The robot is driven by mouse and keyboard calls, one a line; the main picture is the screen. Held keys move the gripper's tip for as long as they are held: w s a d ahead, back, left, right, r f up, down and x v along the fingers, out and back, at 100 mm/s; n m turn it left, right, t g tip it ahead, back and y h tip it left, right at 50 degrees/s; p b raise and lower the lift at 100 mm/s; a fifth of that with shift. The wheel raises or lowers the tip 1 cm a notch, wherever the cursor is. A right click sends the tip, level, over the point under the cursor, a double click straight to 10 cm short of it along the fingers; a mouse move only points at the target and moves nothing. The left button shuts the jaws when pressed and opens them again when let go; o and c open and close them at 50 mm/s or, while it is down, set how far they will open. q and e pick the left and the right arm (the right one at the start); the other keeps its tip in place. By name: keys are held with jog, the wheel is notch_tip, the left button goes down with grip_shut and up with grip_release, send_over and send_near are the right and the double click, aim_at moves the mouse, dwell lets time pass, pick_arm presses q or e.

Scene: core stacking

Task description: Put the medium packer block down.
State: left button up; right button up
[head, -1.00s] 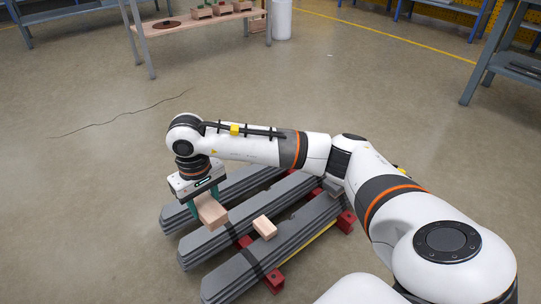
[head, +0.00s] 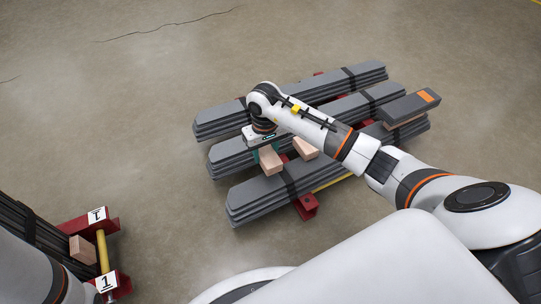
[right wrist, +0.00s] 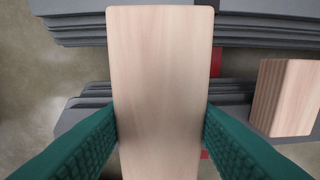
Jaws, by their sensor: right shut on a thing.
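The medium packer block appears to be the pale wooden block (head: 271,161) in my right gripper (head: 264,153). The right wrist view shows the block (right wrist: 160,80) lengthwise between two green ribbed fingers (right wrist: 160,130), shut on its sides. In the head view it is over the left part of the grey stacked bars (head: 262,200), around the middle and front stacks. I cannot tell whether it touches them. A second wooden block (head: 305,147) lies just to its right; it also shows at the right of the right wrist view (right wrist: 287,97). My left gripper is not in view.
A dark block with an orange patch (head: 408,105) sits on wood at the right end of the bars. Red supports (head: 306,207) stand under the bars. At lower left is a red frame (head: 90,222) with number plates and another wooden block (head: 83,250). Floor behind is clear.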

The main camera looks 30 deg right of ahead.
aim_at(266, 160)
notch_tip(266, 160, down, 4)
jog(key=b, duration=0.2)
jog(key=shift+b, duration=0.35)
jog(key=shift+r, duration=0.15)
jog(key=o, duration=1.1)
jog(key=shift+c, duration=0.2)
